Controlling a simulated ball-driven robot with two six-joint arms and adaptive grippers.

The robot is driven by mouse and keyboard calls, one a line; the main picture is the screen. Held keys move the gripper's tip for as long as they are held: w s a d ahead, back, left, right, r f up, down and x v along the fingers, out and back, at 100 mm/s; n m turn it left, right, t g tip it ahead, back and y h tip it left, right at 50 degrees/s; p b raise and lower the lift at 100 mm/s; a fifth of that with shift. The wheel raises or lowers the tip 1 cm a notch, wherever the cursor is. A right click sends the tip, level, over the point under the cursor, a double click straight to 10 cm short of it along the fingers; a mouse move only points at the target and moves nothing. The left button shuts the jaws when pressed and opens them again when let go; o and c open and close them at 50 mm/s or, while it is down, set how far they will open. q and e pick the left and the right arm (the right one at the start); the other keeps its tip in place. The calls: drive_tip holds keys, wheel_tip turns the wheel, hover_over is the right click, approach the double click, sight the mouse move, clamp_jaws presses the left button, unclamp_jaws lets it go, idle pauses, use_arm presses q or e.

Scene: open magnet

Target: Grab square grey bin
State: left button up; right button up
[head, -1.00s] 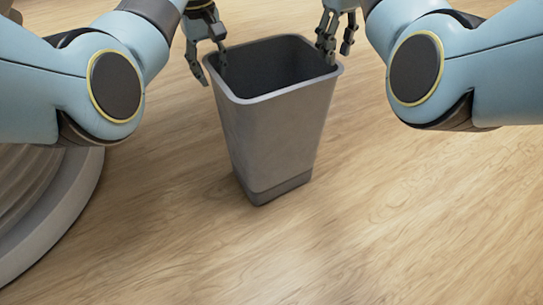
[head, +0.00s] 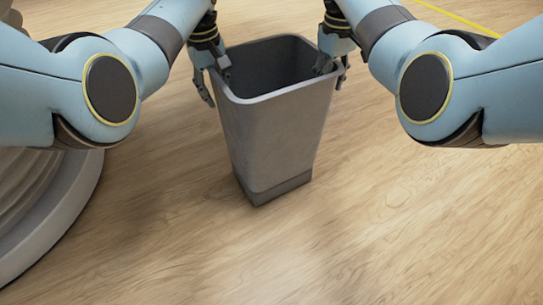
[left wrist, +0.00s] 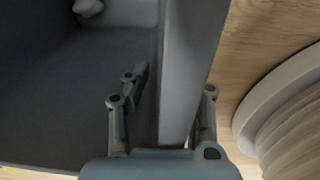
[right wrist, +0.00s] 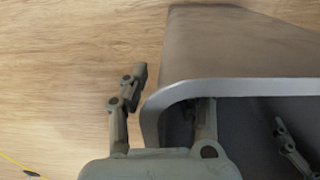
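The square grey bin (head: 275,135) stands upright on the floor between my arms, its open top facing up. My left gripper (head: 213,82) is open at the left side of the rim, one finger inside the bin and one outside. In the left wrist view the bin wall (left wrist: 188,65) runs between its spread fingers (left wrist: 168,105). My right gripper (head: 333,72) is open over the right side of the rim. In the right wrist view the rim (right wrist: 240,88) passes between its fingers (right wrist: 165,105); the inner finger is partly hidden behind the wall.
A round, ridged grey object (head: 50,215) stands on the floor at the left and also shows in the left wrist view (left wrist: 290,110). A yellow line (head: 455,18) crosses the floor at the upper right. The wooden floor in front of the bin is clear.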

use_arm(q)
clamp_jaws()
use_arm(e)
clamp_jaws()
drive_tip(key=shift+d+r, duration=0.1)
